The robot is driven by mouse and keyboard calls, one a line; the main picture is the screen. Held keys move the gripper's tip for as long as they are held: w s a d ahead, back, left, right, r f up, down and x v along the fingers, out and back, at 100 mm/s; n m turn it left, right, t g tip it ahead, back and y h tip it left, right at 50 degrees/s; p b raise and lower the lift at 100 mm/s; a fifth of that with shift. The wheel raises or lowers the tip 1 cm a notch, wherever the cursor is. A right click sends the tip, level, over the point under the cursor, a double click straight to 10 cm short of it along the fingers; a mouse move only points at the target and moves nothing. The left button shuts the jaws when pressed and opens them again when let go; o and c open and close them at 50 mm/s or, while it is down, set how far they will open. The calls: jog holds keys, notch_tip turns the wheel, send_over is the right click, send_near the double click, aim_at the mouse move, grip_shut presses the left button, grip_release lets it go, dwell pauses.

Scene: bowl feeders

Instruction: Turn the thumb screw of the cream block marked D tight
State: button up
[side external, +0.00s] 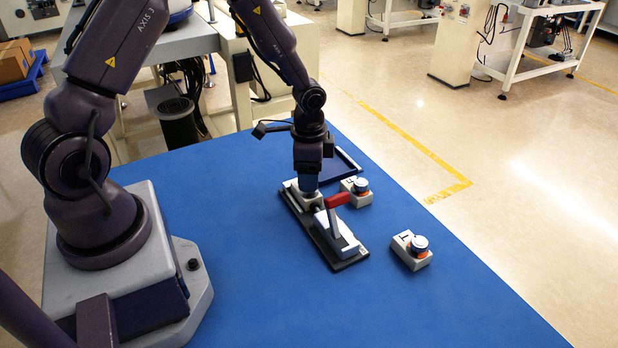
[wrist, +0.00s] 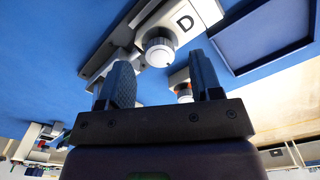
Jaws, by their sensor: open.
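The cream block marked D (wrist: 205,12) shows at the top of the wrist view, beside a grey fixture on a dark plate. Its round white thumb screw (wrist: 158,47) faces the camera, between and just beyond my fingertips. My gripper (wrist: 159,64) is open, with one finger to each side of the screw in the picture; I cannot tell whether either touches it. In the side external view my gripper (side external: 309,188) points down over the back end of the fixture and hides most of the block and screw.
The fixture's dark base plate (side external: 350,265) carries a red-handled clamp (side external: 338,200). A dark blue tray (side external: 345,163) lies behind. The blue table's front is clear.

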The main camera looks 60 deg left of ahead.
aim_at(302, 195)
notch_tip(302, 195, up, 11)
dwell(0.3)
jog(key=s+d+r+n+t, duration=0.2)
jog(key=s+d+r+n, duration=0.1)
jog(key=s+r, duration=0.5)
jog(key=s+d+r+n+t, duration=0.3)
jog(key=s+d+r, duration=0.1)
jog(key=s+r, duration=0.4)
jog(key=shift+s+d+r+t, duration=0.15)
jog(key=shift+s+r+t, duration=0.2)
jog(key=shift+s, duration=0.2)
